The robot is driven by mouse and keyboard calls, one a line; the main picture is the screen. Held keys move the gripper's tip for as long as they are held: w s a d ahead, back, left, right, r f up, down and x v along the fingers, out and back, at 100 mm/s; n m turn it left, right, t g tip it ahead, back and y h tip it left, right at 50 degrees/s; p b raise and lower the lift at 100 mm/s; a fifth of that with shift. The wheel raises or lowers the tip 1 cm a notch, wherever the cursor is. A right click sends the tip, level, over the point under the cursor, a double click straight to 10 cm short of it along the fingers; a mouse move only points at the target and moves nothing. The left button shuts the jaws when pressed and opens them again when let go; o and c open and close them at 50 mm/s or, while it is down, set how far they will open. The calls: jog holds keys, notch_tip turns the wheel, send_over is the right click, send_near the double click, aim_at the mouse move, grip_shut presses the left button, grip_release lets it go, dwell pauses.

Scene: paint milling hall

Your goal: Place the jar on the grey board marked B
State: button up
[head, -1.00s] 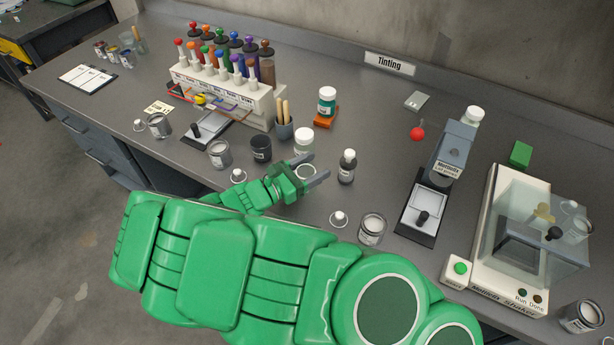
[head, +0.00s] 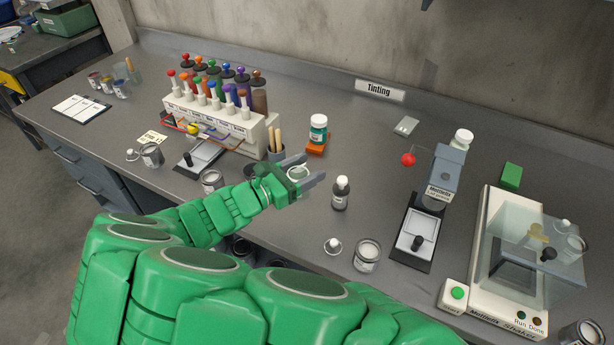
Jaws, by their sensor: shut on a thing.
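My gripper (head: 308,171) is near the middle of the bench with its fingers on either side of a small pale round-topped jar (head: 298,172), shut on it. Only the jar's top shows; the fingers and hand hide the rest, and I cannot tell how high it is held.
A dark bottle (head: 340,194) is right of my gripper. A grey instrument (head: 447,170) with a red ball (head: 408,160) stands farther right, before a white-capped jar (head: 463,140). A pigment rack (head: 225,122) is left.

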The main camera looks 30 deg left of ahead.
jog(key=shift+r, duration=0.35)
jog(key=shift+w, duration=0.2)
jog(key=w+d+r, duration=0.1)
jog(key=w+d, duration=0.3)
jog(key=w, duration=0.6)
jog(key=w+d+r+y, duration=0.15)
jog(key=w+d, duration=0.25)
jog(key=w, duration=0.5)
jog(key=w+d+r, duration=0.2)
jog(key=w+d, duration=0.2)
jog(key=w, duration=0.6)
jog(key=n, duration=0.1)
send_over(411, 122)
jog(key=shift+t, duration=0.3)
jog(key=shift+s+f, duration=0.15)
jog(key=shift+f, duration=6.05)
jog(key=shift+f, duration=0.1)
